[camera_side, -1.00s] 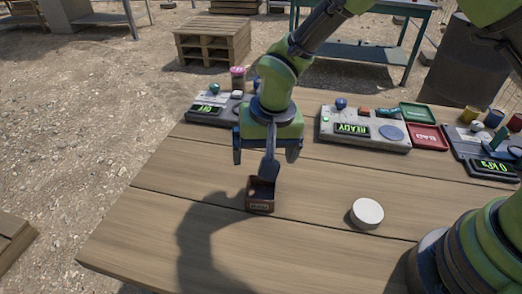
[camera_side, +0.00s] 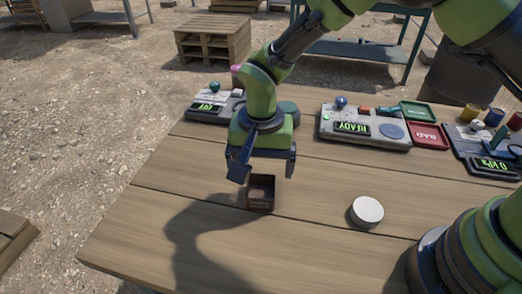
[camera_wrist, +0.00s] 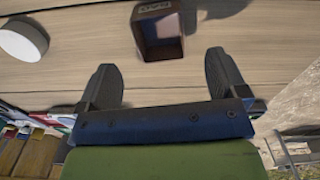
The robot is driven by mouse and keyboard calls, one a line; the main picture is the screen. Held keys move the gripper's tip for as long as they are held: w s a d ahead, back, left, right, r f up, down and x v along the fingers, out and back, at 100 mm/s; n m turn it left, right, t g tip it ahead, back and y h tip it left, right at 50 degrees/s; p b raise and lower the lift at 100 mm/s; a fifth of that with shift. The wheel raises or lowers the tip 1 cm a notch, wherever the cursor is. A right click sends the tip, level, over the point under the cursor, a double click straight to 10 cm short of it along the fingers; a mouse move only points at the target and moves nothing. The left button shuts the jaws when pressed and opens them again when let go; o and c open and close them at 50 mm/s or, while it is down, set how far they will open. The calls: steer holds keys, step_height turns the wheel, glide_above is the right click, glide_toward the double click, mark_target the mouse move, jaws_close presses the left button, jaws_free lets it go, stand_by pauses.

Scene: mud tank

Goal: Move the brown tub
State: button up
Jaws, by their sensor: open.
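The brown tub (camera_side: 260,206) is a small open-topped square box standing upright on the wooden table. It also shows at the top middle of the wrist view (camera_wrist: 163,49), with a dark inside and a label on its wall. My gripper (camera_side: 264,170) is above and just behind the tub in the side view, with its fingers spread apart. In the wrist view the tub lies ahead of the gap between the two fingertips (camera_wrist: 160,65). Nothing is between the fingers, and they look clear of the tub.
A white round puck (camera_side: 367,211) sits to the tub's right. The front left of the table (camera_side: 140,235) is clear.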

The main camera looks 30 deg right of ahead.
mark_target(262, 196)
step_height(262, 196, down, 7)
stand_by(0.3)
steer(key=shift+c, duration=0.2)
steer(key=c, duration=1)
